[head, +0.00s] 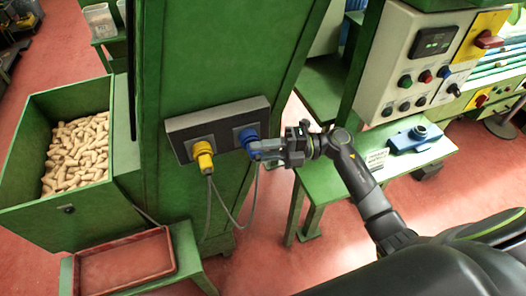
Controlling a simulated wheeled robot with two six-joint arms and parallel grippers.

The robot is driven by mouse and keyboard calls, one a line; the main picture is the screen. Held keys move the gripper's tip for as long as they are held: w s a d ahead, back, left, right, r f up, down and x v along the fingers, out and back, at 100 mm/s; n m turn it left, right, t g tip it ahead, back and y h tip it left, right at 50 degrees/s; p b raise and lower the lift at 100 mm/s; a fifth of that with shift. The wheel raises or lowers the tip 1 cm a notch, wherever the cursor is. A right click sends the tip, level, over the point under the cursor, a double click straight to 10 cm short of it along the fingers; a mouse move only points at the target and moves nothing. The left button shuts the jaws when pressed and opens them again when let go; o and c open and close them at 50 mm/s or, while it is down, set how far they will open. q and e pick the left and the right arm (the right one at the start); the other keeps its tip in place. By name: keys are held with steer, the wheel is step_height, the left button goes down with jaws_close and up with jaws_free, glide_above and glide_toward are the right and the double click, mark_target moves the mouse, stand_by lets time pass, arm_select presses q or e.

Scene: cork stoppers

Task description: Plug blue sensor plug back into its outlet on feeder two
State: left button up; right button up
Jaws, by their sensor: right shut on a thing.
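The grey outlet panel (222,112) is fixed to the side of the green machine. A blue plug (248,137) is at its right outlet, with a grey cable hanging from it. My right gripper (256,149) is shut on the blue plug, reaching in from the right. The plug is up against the outlet, but I cannot tell how deep it sits, as the fingers cover part of it. A yellow plug (203,155) sits in the left outlet with its cable hanging down. My left gripper is not in view.
A green bin (25,205) of corks stands at left, above a red tray (125,262). At right, a control box (375,62) with buttons stands over a green table (325,183) bearing a blue device (414,138). Loose cables hang below the panel.

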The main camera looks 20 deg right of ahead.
steer(key=o, duration=1.1)
steer(key=b+v, duration=0.5)
steer(key=v, duration=0.7)
